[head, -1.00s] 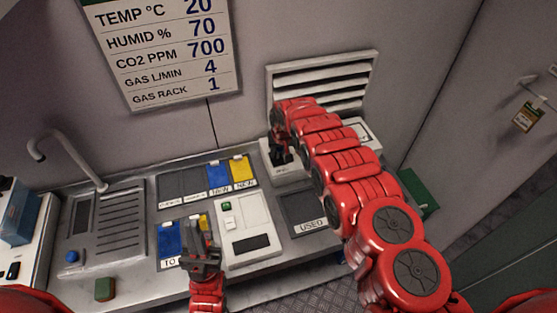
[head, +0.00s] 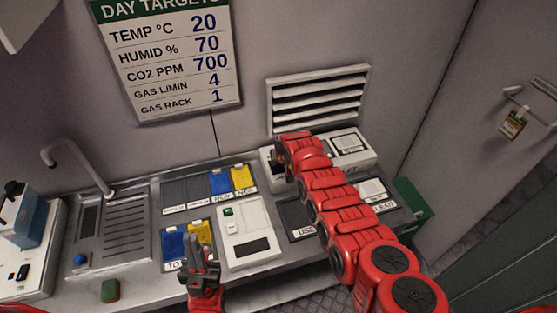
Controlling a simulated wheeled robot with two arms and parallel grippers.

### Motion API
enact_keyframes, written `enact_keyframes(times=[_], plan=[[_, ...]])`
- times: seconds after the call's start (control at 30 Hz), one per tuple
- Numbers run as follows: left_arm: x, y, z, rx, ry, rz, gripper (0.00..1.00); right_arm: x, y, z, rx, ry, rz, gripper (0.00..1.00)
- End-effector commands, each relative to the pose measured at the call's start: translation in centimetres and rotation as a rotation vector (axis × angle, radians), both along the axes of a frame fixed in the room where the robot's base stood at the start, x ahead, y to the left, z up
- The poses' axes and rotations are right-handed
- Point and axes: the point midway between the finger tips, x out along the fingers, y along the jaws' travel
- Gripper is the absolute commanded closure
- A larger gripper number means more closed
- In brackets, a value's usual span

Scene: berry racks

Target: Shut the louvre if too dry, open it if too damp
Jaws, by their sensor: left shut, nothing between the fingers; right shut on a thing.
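The louvre (head: 318,97) is a pale framed vent on the back wall, with dark gaps showing between its slats. My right gripper (head: 281,160) is low in front of it, at the left end of a white box (head: 357,157) on the bench. It is shut on a small part there, mostly hidden by my red arm; it looks like a handle. My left gripper (head: 203,252) is shut and empty, pointing up over the front of the blue and yellow cards. The day targets board (head: 172,55) reads humidity 70; no measured humidity is readable.
A sink (head: 108,230) with a tap stands at the left, beside a blue and white device (head: 28,235). A white panel with a green button (head: 244,232) lies mid-bench. Blue and yellow cards (head: 232,181) lie behind it.

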Motion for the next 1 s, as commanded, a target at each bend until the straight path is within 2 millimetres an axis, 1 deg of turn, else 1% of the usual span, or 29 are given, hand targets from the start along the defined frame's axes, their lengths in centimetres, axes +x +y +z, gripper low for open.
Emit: enact_keyframes(times=[0.03, 0.3, 0.83, 0.87, 0.9, 0.97, 1.0], plan=[[0.0, 0.0, 0.7, 0.0, 0.0, 0.0, 1.0, -0.1, -0.1, 0.2, 0.0, -0.001, 0.001, 1.0], [0.0, 0.0, 1.6, 0.0, 0.0, 0.0, 1.0, 0.0, 0.0, -0.1, 0.007, -0.023, 0.002, 1.0], [0.0, 0.0, 1.8, 0.0, 0.0, 0.0, 1.0, 0.0, 0.0, -0.3, 0.009, -0.03, 0.001, 1.0], [0.0, 0.0, 1.8, 0.0, 0.0, 0.0, 1.0, 0.0, 0.0, -0.3, 0.009, -0.03, 0.001, 0.68], [0.0, 0.0, 1.8, 0.0, 0.0, 0.0, 1.0, 0.0, 0.0, -0.3, 0.009, -0.03, 0.001, 0.61], [0.0, 0.0, 1.8, 0.0, 0.0, 0.0, 1.0, 0.1, 0.0, -0.3, 0.009, -0.03, 0.001, 0.5], [0.0, 0.0, 1.8, 0.0, 0.0, 0.0, 1.0, 0.1, 0.0, -0.3, 0.009, -0.03, 0.001, 0.47]])
